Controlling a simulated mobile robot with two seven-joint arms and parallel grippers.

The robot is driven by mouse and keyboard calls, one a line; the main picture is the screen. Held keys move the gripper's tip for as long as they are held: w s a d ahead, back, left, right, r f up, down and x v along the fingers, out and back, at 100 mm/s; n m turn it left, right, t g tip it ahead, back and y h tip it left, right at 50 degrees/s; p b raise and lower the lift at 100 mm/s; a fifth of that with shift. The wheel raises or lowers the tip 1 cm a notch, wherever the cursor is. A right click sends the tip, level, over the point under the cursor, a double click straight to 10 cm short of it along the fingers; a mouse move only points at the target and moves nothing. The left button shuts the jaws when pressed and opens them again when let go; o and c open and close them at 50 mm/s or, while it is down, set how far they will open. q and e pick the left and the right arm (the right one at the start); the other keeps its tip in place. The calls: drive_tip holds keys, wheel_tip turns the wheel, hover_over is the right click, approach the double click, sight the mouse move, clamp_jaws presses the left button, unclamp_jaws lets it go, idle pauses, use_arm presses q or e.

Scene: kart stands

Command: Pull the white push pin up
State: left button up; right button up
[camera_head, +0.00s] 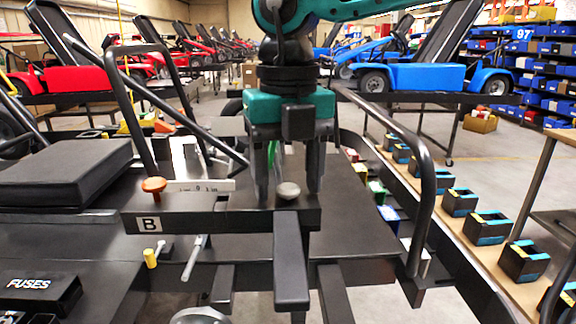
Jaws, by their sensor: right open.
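The white push pin (288,190), a pale grey-white round knob, stands on the edge of the black panel (230,220) at the middle of the view. My right gripper (288,196) points straight down over it. Its two dark fingers are apart, one on the left and one on the right of the knob, with a gap visible on both sides. I cannot tell the exact depth of the fingertips relative to the knob. My left gripper is not in view.
An orange knob (153,185) stands at the panel's left, above a "B" label (148,224). Black curved handle bars rise on both sides of the gripper. A black box (68,172) lies at left. Black-and-yellow bins (459,202) line a shelf at right.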

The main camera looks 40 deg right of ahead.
sight(288, 186)
drive_tip(key=c, duration=1.1)
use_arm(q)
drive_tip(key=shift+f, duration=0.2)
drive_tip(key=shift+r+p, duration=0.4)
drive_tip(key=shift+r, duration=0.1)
use_arm(e)
drive_tip(key=shift+r, duration=0.65)
drive_tip(key=o, duration=1.1)
drive_tip(key=shift+f, duration=0.1)
use_arm(q)
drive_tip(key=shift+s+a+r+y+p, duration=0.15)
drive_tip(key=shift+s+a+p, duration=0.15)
drive_tip(key=shift+p, duration=0.3)
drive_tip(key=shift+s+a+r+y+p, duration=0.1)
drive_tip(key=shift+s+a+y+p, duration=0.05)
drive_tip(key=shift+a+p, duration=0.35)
use_arm(e)
wheel_tip(288, 186, up, 13)
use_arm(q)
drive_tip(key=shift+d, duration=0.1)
